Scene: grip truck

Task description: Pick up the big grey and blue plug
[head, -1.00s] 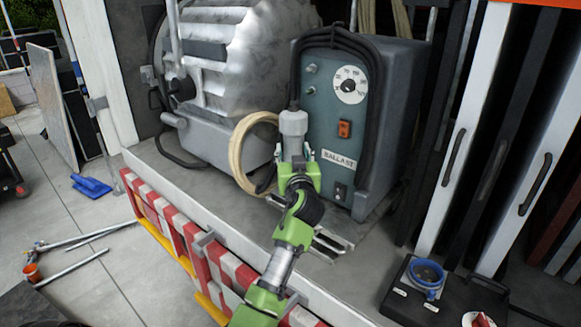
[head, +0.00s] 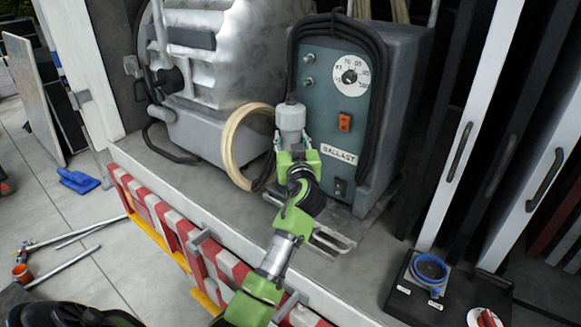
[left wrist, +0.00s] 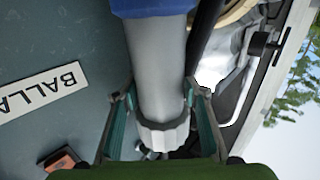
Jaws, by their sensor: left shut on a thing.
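The big plug (head: 291,119) has a grey body in the head view, upright in front of the ballast box. In the left wrist view its grey cylinder (left wrist: 155,70) runs up to a blue part (left wrist: 150,7) at the top edge. My left gripper (head: 292,147) is shut on the plug, with its fingers on either side of the grey body. The fingers also show in the left wrist view (left wrist: 158,105). The plug's far end is out of the wrist picture. My right gripper is not in view.
The teal ballast box (head: 325,112) with a dial and black cable stands close behind the plug. A cream hose coil (head: 231,152) and a large metal machine (head: 225,85) are to the left. A blue round socket (head: 431,268) sits on a dark block at lower right.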

